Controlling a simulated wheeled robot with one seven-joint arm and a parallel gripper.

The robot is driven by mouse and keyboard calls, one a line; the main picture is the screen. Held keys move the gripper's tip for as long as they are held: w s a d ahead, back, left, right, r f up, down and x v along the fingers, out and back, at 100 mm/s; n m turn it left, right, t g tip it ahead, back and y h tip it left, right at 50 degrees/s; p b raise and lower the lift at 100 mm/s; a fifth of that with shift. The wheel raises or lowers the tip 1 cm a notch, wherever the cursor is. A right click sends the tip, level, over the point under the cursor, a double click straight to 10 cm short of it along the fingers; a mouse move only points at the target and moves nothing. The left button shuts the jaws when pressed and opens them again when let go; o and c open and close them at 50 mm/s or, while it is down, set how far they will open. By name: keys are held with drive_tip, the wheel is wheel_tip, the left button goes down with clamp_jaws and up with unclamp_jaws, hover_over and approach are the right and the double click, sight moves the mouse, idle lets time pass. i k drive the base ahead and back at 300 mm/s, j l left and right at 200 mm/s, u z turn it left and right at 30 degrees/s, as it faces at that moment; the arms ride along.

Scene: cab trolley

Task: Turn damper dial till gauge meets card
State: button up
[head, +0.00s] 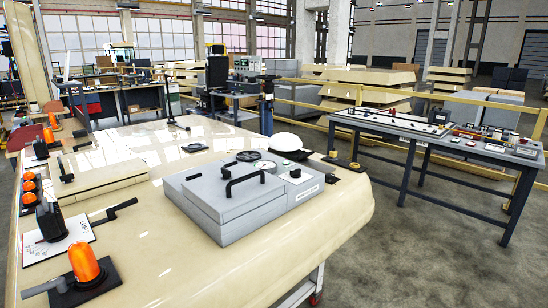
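A grey box (225,215) with a black bar handle (243,182) on its lid stands on the cream trolley top (165,262). Behind the handle is a round black dial (248,156), and beside it a small pale round face (265,166) that looks like a gauge. Its reading is too small to tell. A small black knob (295,173) sits on the box's right part, above a white label (311,191). A white card (58,238) with dark marks lies at the left edge, partly covered by a black object. I cannot tell which card is meant. My gripper is not in view.
A white helmet (286,142) sits behind the box. Orange lamps (84,262) and black levers (113,212) line the trolley's left side. A dark bench (400,132) with panels stands at the right. Grey floor lies open between trolley and bench.

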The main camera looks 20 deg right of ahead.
sight(296, 174)
drive_tip(key=i+l+u, duration=0.25)
drive_tip(key=l+u, duration=0.2)
drive_tip(key=l, duration=0.25)
drive_tip(key=i+l+u, duration=0.1)
drive_tip(key=l+u, duration=0.35)
drive_tip(key=l, duration=0.25)
drive_tip(key=l+u, duration=0.5)
drive_tip(key=l, duration=0.25)
